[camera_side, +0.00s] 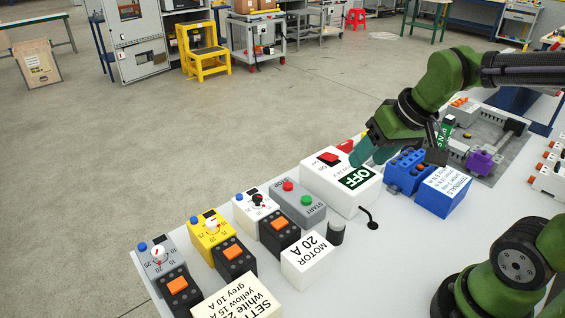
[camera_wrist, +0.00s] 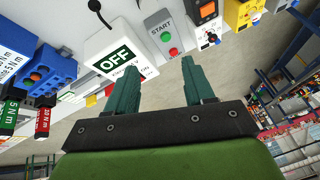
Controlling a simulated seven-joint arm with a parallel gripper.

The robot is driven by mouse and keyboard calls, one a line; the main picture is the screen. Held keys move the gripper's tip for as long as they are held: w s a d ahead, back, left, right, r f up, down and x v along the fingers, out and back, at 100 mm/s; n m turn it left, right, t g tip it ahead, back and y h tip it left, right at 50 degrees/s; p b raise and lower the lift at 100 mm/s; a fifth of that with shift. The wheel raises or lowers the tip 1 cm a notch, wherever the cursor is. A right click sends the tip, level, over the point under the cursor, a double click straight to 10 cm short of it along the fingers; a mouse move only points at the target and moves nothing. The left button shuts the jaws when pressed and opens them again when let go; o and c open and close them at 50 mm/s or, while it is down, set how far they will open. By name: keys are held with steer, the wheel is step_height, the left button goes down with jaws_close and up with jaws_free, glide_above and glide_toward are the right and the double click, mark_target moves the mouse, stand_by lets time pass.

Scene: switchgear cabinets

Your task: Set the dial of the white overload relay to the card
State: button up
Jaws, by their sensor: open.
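The white overload relay (camera_side: 246,213) stands on the white table in the side view, right of the yellow one. Its dial (camera_side: 258,201) is a dark knob with a red mark; the exact setting is too small to read. The settings card (camera_side: 238,300) is cut off at the bottom edge; it lists white, yellow and grey values, and the white figure starts with 2. My gripper (camera_side: 368,150) hangs above the OFF box, well to the right of the white relay. In the wrist view my gripper (camera_wrist: 158,82) is open with nothing between its teal fingers; the white relay (camera_wrist: 213,28) is at the upper right.
The yellow relay (camera_side: 207,240) and grey relay (camera_side: 160,262) stand left. A blue terminal block (camera_side: 405,168) is to the right. A black hooked lever (camera_side: 369,220) rises nearby.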

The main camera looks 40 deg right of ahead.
mark_target(258, 196)
steer(key=w+a+r+n+g+y, duration=0.1)
steer(key=w+a+n, duration=0.3)
steer(key=w+n, duration=0.3)
steer(key=w+a+n+g+y, duration=0.2)
steer(key=w+a+n, duration=0.1)
steer(key=w+n, duration=0.45)
steer(key=shift+m, duration=0.35)
steer(key=x, duration=1.6)
steer(key=shift+w+f, duration=0.25)
steer(key=shift+w, duration=0.1)
steer(key=shift+c, duration=0.4)
steer(key=shift+h, duration=0.3)
jaws_close()
